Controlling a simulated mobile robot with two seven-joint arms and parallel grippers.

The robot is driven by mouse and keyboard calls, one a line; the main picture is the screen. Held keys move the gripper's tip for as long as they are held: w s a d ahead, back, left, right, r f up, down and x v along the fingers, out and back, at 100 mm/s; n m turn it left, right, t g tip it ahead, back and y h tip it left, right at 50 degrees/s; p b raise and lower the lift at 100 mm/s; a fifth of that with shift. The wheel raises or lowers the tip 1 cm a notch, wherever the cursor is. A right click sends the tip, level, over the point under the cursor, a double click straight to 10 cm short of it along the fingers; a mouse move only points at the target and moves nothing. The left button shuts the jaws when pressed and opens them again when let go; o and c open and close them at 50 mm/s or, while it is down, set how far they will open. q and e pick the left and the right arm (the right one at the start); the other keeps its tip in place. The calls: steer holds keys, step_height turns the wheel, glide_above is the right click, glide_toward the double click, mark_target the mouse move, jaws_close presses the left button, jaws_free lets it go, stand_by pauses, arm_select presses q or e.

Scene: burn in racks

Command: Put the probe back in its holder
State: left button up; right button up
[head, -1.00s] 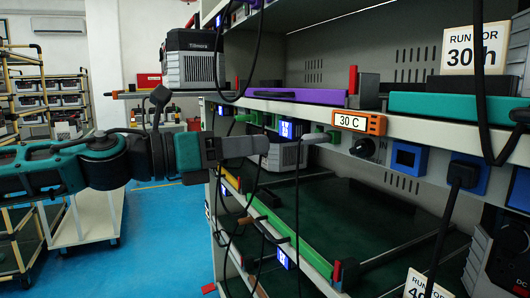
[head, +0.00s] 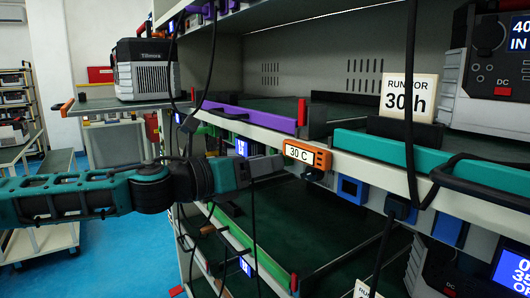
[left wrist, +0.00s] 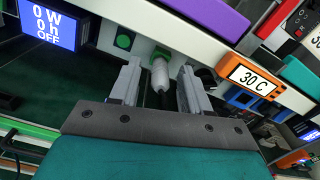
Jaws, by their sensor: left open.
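My left gripper (head: 266,166) reaches to the rack's front rail, just left of the orange "30 C" display (head: 307,155). In the left wrist view the jaws (left wrist: 160,80) are open, one finger on each side of a pale stepped cylinder (left wrist: 160,72) at the white rail. I cannot tell whether this cylinder is the probe or its holder, nor whether a finger touches it. The display also shows in the left wrist view (left wrist: 252,80), to the right of the jaws. In the head view the gripper hides the cylinder. My right gripper is not in view.
A purple strip (head: 250,118) and a teal strip (head: 400,155) edge the shelf above. Black cables (head: 411,110) hang across the rack front.

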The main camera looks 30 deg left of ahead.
arm_select(q)
steer(key=shift+w+d, duration=0.2)
steer(key=shift+w, duration=0.25)
steer(key=shift+c, duration=0.4)
jaws_close()
stand_by(0.4)
